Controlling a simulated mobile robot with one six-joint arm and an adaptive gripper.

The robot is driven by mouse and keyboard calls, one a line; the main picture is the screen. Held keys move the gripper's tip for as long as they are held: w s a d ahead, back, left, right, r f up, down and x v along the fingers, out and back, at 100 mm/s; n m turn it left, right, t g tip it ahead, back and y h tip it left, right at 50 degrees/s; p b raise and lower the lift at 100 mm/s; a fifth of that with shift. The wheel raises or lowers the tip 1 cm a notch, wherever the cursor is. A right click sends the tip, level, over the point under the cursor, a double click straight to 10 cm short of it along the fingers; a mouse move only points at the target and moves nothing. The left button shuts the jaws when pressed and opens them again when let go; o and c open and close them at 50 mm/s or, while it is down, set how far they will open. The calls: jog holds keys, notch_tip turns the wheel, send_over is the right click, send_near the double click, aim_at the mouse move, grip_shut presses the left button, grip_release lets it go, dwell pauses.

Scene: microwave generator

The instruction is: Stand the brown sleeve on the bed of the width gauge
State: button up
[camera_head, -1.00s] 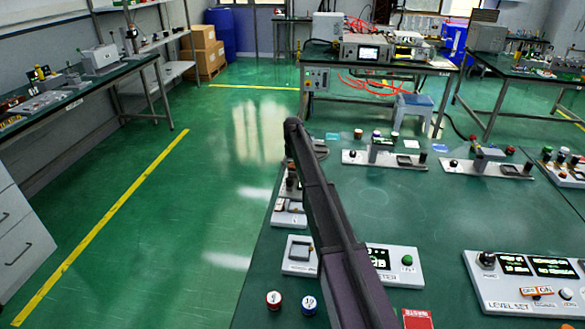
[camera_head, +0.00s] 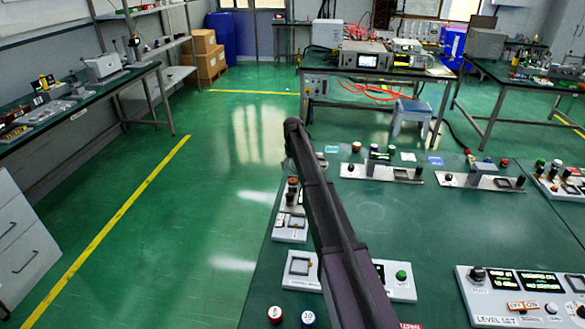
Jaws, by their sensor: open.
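My arm (camera_head: 335,225) reaches up from the bottom middle, over the left part of the green table. My gripper cannot be made out in this view. Along the table's left edge, partly beside my arm, a small reddish-brown piece (camera_head: 293,182) stands at a plate; I cannot tell if it is the brown sleeve. Two long light plates with dark blocks and small round parts lie farther back, one at middle (camera_head: 381,173) and one at right (camera_head: 481,182). I cannot tell which device is the width gauge.
A level-set panel (camera_head: 492,309) sits at the table's front right. A grey box with a green button (camera_head: 401,275) is partly behind my arm. Red and blue round caps (camera_head: 275,314) are at the front left. The middle of the table is bare. Green floor lies to the left.

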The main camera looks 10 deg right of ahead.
aim_at(293, 180)
jog(key=shift+r+p, duration=1.8)
jog(key=shift+r, duration=0.3)
jog(key=s+m, duration=0.1)
jog(key=s, duration=4.4)
jog(key=shift+s+a+m, duration=0.15)
jog(key=shift+s+m, duration=0.15)
jog(key=shift+m, duration=0.1)
